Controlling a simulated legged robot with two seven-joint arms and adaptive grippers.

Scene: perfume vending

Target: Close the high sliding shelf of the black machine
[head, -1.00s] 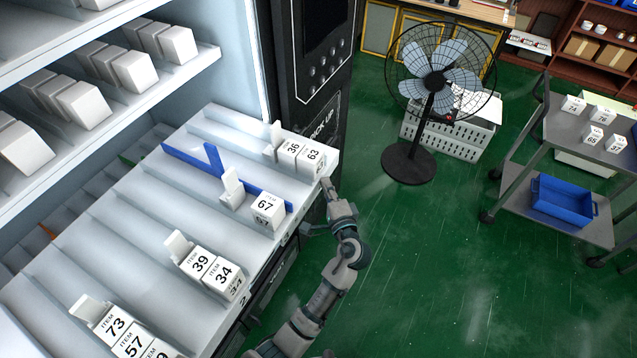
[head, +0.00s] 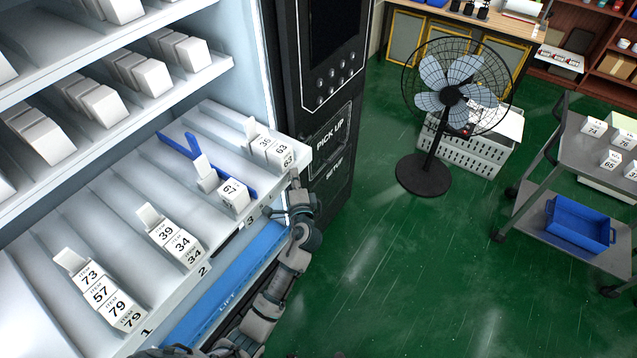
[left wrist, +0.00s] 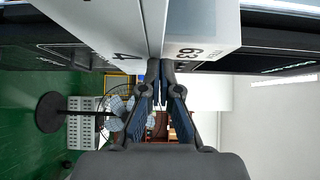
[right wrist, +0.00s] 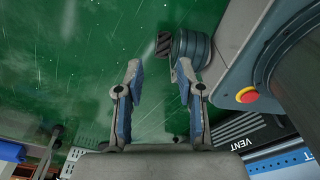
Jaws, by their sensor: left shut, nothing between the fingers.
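The black machine (head: 318,110) fills the left of the head view. Its high sliding shelf (head: 189,278) carries numbered white boxes and a blue divider (head: 190,150). The shelf's front right corner still overlaps the black side panel, so it stands out somewhat. My left gripper (head: 295,184) is shut and empty at the front edge near that corner. In the left wrist view, its fingertips (left wrist: 160,66) are close against the shelf front by the box marked 63 (left wrist: 205,50); contact is hard to tell. My right gripper (right wrist: 160,66) is open and empty above the green floor.
A blue panel marked LIFT (head: 228,282) lies below the shelf. A black fan (head: 448,95) and a white basket (head: 470,145) stand right of the machine. A grey cart (head: 590,165) with a blue bin (head: 578,226) is farther right. The green floor between is clear.

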